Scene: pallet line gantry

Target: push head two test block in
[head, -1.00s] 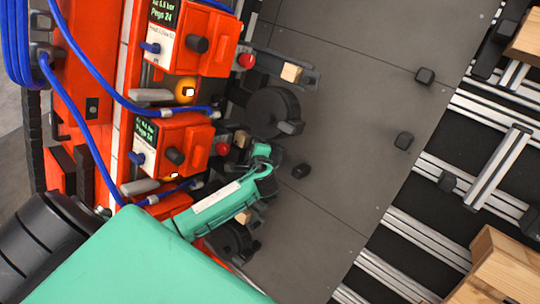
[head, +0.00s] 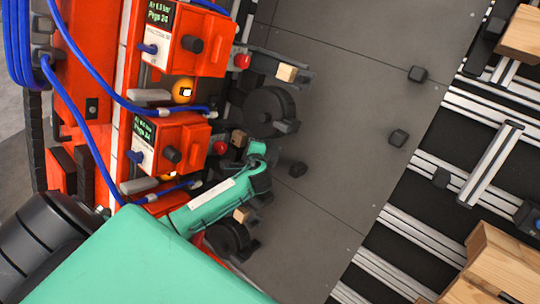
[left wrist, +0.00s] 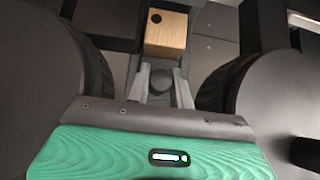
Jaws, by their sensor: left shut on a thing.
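In the left wrist view, my left gripper (left wrist: 161,88) has its two grey fingers on either side of a dark rounded knob (left wrist: 160,77), and it is shut on it. A wooden block (left wrist: 165,36) with a dark spot on its face lies just beyond the fingertips. In the head view my green left arm reaches in to the lower orange head unit (head: 168,143); its fingers are hidden there. Wooden blocks show at the upper head (head: 287,73), beside the lower unit (head: 238,138) and below my wrist (head: 241,215). My right gripper is out of view.
Black wheels (head: 268,110) flank the heads. Blue hoses (head: 85,75) run close to my arm. The upper orange unit (head: 185,42) stands above. The grey plate (head: 340,120) to the right is mostly clear, with small dark blocks (head: 398,138). Metal rails (head: 490,165) lie farther right.

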